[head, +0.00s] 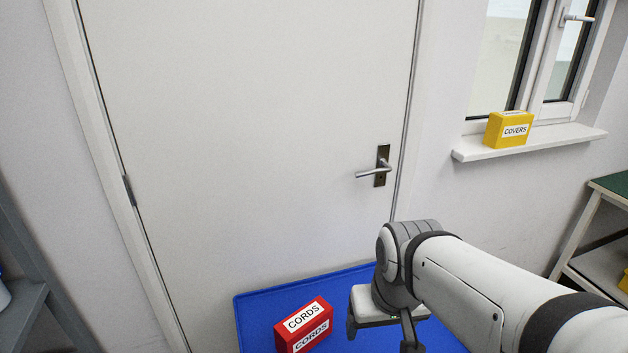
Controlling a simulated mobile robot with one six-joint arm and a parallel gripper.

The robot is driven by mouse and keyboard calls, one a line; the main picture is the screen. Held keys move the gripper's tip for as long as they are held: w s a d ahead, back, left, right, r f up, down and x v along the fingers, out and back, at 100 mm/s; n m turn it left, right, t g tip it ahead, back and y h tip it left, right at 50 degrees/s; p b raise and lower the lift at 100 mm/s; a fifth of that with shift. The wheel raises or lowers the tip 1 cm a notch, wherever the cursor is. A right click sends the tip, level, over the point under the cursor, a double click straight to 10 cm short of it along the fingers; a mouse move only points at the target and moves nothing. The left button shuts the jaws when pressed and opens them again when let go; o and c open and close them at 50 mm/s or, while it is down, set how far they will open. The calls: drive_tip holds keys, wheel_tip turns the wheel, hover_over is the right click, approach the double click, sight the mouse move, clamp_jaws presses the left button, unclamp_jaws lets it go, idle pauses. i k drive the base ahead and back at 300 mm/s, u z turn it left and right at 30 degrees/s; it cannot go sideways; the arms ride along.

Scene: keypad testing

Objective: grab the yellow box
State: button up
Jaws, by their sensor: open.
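My gripper (380,338) is at the bottom of the head view, in front of the door and above the blue mat. It is well below and to the left of the yellow box, not touching it. My gripper is open, with its fingertips partly cut off by the bottom edge. My arm reaches in from the lower right.
A red box (304,325) labelled "CORDS" lies on the blue mat (262,305), left of my gripper. The window sill (560,138) juts from the wall. A closed door (250,130) has a handle (376,171). A green-topped bench (612,187) stands right; a grey shelf (28,300) stands left.

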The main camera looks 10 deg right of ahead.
sight(508, 128)
drive_tip(key=u, duration=0.05)
drive_tip(key=k, duration=0.55)
drive_tip(key=z, duration=2.55)
drive_tip(key=i, duration=2.85)
drive_tip(key=u, duration=0.65)
